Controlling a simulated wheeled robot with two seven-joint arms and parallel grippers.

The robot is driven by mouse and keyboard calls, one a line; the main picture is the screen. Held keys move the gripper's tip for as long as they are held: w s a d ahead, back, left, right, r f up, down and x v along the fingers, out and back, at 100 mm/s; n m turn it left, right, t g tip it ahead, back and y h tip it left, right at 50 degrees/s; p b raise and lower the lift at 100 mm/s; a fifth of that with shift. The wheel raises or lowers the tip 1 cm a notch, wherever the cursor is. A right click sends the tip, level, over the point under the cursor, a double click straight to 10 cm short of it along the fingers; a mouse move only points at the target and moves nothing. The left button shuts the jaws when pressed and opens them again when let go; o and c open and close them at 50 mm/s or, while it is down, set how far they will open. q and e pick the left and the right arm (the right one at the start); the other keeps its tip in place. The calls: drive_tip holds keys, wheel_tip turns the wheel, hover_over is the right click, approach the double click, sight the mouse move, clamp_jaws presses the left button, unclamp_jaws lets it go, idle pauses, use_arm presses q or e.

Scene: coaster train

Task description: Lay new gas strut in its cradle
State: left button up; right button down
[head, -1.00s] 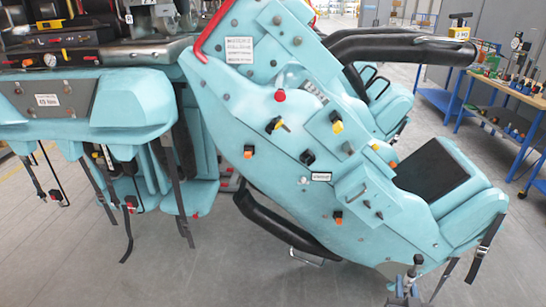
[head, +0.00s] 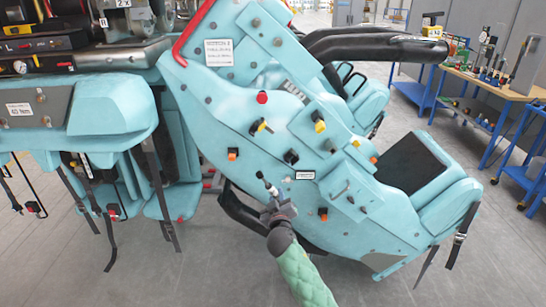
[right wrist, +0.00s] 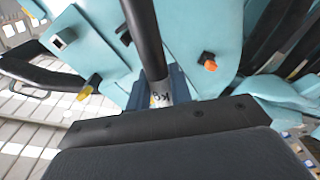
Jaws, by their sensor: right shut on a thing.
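My right gripper (head: 279,207) is in front of the pale blue coaster car's side, low in the middle of the head view. It is shut on a dark rod with a silver part, which I take to be the gas strut (head: 266,184). The strut's end points up and left towards the car's side panel. In the right wrist view the strut (right wrist: 145,38) runs up from between the blue fingers (right wrist: 176,84), and its silver part carries printed letters. Whether the strut touches the car, I cannot tell. I cannot make out the cradle. My left gripper is not in view.
The pale blue car (head: 225,120) fills the middle, with knobs and buttons jutting from its side. A black padded bar (head: 375,48) sticks out right. Straps (head: 160,195) hang at left. A workbench (head: 490,85) with small parts stands at right. The floor is clear at lower right.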

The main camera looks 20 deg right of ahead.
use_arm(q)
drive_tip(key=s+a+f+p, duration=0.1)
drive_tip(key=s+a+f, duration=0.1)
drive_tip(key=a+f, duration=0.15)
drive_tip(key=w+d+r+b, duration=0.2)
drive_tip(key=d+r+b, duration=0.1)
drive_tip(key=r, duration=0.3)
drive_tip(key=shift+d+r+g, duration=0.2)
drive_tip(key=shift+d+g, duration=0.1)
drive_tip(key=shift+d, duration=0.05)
use_arm(e)
drive_tip(key=shift+w+d+r+n+h, duration=0.25)
drive_tip(key=shift+w+d+r+h, duration=0.35)
drive_tip(key=shift+w+r, duration=1.45)
drive_tip(key=shift+w+d+r+n+h, duration=0.35)
drive_tip(key=shift+w+d+r, duration=0.45)
drive_tip(key=shift+w, duration=2.4)
drive_tip(key=shift+w+d+r+n+h, duration=0.2)
drive_tip(key=shift+w+d+r+h, duration=0.35)
drive_tip(key=shift+w+r, duration=1.55)
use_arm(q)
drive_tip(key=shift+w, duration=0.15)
use_arm(e)
drive_tip(key=shift+w+f, duration=0.55)
use_arm(q)
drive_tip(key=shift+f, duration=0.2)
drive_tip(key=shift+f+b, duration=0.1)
drive_tip(key=shift+b, duration=0.3)
